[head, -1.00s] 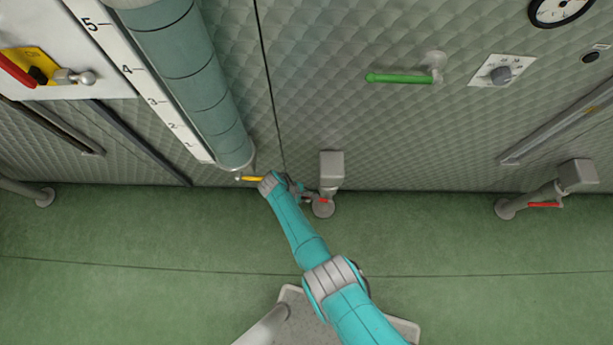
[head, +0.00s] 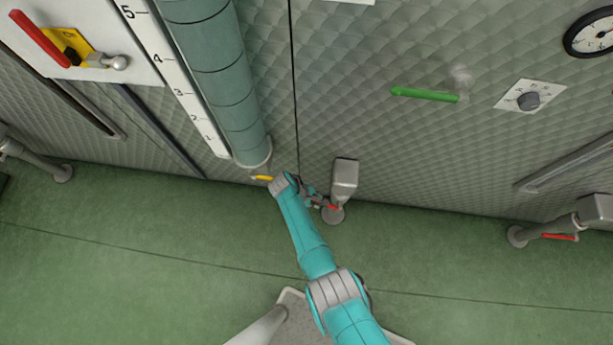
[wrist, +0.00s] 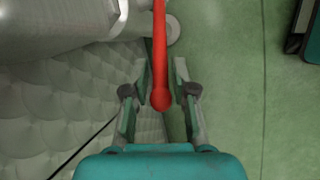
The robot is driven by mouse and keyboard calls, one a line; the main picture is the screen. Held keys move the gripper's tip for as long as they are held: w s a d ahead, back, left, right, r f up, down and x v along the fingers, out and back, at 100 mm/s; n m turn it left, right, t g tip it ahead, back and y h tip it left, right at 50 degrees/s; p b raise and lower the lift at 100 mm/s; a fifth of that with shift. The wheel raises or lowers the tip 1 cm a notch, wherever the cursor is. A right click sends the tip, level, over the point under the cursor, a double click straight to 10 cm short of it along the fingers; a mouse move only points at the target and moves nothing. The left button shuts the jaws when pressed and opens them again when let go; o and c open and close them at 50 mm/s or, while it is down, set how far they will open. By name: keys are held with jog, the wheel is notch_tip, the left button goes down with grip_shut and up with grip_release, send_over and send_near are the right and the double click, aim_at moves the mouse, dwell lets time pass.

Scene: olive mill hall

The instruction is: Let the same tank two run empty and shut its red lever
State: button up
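A red lever (wrist: 160,60) with a rounded end runs between the two fingers of my gripper (wrist: 160,66) in the wrist view. The fingers stand apart with a gap on each side of the lever, so my gripper is open around it. In the head view my gripper (head: 314,198) is low by the quilted tank wall (head: 400,150), at the red lever (head: 333,207) below a grey box-shaped outlet (head: 345,178). My arm and gripper partly hide the lever there. No tank number is readable, and no liquid shows at the outlet.
A yellow handle (head: 262,178) sits under the teal level tube (head: 220,80), close to my wrist. A green handle (head: 425,95) and a dial (head: 529,101) are higher on the wall. Another red lever (head: 560,237) is at right. Green floor (head: 120,260) is clear at left.

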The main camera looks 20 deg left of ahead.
jog(key=v, duration=1.1)
